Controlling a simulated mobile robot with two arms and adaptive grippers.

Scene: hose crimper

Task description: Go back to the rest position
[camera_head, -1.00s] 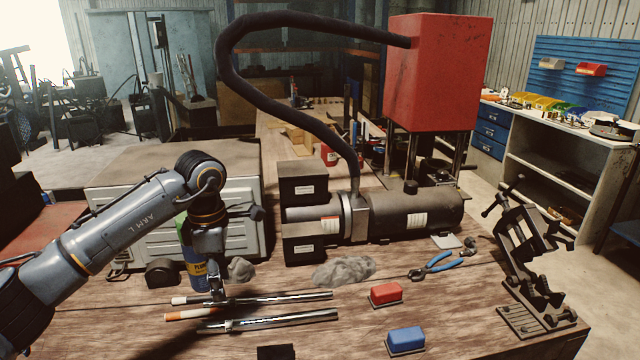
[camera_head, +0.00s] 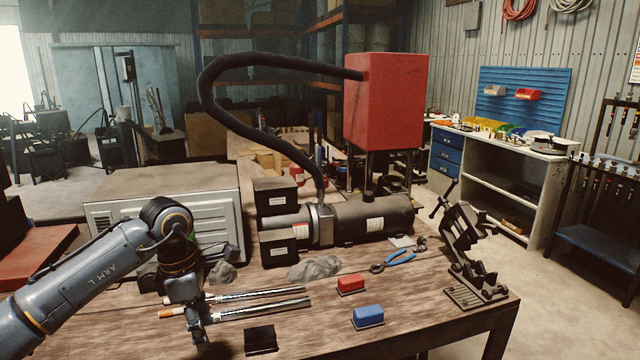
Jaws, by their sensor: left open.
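My left gripper (camera_head: 200,338) hangs pointing down at the near left of the wooden workbench (camera_head: 330,295). It overlaps the left part of two metal rods (camera_head: 258,302) in the picture, and nothing shows between its fingers. I cannot tell its exact height above the bench. The rods lie side by side on the bench, one with an orange-and-white end. The hose crimper (camera_head: 372,220), a dark cylinder joined by a black hose to a red box (camera_head: 386,105), stands behind them. My right gripper is not in view.
A red block (camera_head: 350,284), a blue block (camera_head: 367,316), a black block (camera_head: 261,339), blue-handled pliers (camera_head: 395,261) and grey rags (camera_head: 314,267) lie on the bench. A black vise (camera_head: 465,250) stands at the right edge. A beige metal case (camera_head: 165,210) is behind my left arm.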

